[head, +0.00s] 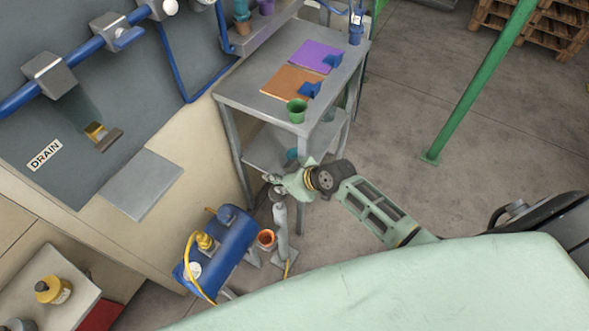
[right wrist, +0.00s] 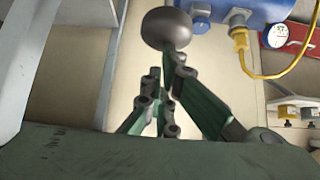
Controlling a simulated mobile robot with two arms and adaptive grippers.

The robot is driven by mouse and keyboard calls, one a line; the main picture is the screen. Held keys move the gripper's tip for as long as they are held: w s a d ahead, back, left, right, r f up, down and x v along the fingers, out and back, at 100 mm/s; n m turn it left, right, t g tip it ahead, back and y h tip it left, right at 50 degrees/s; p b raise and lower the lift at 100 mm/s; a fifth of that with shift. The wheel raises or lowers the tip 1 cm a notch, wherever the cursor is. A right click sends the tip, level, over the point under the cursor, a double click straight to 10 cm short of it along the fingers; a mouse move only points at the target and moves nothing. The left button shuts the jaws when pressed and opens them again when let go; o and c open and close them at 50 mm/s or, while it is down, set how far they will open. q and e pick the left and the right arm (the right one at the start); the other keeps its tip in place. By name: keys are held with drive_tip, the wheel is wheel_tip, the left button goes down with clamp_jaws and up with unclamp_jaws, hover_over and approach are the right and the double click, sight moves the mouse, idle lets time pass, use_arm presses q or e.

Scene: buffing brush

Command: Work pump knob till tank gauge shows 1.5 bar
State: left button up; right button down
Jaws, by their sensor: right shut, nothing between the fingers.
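The blue tank (head: 232,240) lies on the floor by the bench, with a yellow hose. Its round white gauge (head: 192,270) also shows in the right wrist view (right wrist: 273,38); its reading is too small to make out. The grey upright pump (head: 281,226) stands beside the tank. Its round dark knob (right wrist: 167,28) is just beyond my right gripper's fingertips in the right wrist view. My right gripper (head: 273,184) is shut and empty at the top of the pump. The fingertips (right wrist: 168,62) overlap the knob's lower edge; I cannot tell whether they touch. My left gripper is out of view.
A grey shelf table (head: 233,91) stands behind the pump, with a green cup (head: 297,110) near its edge. A green post (head: 470,95) rises at the right.

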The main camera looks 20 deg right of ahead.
wheel_tip(320, 180, up, 2)
drive_tip(key=shift+r+p, duration=0.2)
drive_tip(key=shift+p, duration=0.4)
drive_tip(key=shift+s+d+r+b, duration=0.1)
drive_tip(key=shift+s+d+b, duration=0.2)
drive_tip(key=shift+s+d, duration=0.15)
use_arm(q)
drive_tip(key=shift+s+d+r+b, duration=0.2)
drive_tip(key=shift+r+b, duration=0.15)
drive_tip(key=shift+b, duration=0.15)
use_arm(e)
drive_tip(key=v, duration=0.8)
drive_tip(key=shift+r, duration=0.4)
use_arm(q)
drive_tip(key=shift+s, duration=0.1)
use_arm(e)
drive_tip(key=shift+s, duration=0.15)
